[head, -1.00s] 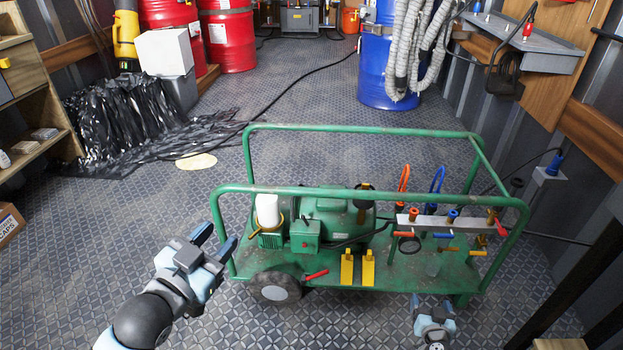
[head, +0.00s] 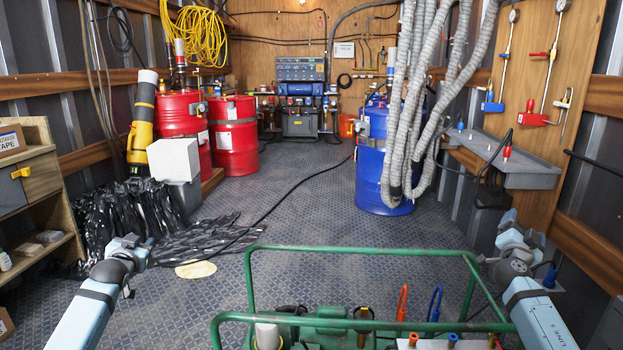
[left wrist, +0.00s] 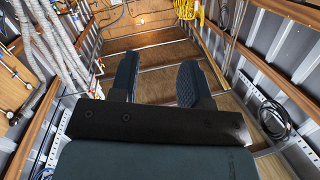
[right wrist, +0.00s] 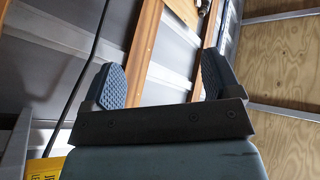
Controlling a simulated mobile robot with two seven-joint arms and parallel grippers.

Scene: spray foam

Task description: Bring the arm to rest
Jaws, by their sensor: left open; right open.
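My left arm comes in from the left of the head view, with its gripper (head: 138,246) raised in front of the black plastic sheeting. In the left wrist view the two fingers of this gripper (left wrist: 160,80) stand apart with nothing between them. My right arm comes in at the lower right of the head view, with its gripper (head: 524,228) raised near the right wall. In the right wrist view its fingers (right wrist: 162,80) are wide apart and empty. Both grippers point upward and touch nothing that I can see.
The green cart frame (head: 355,250) stands in front of me between my arms. A grey shelf (head: 525,165) on the right wall is close to my right gripper. Wooden shelves (head: 40,190) stand at the left. Red drums (head: 235,150) and a blue drum (head: 370,185) are farther back.

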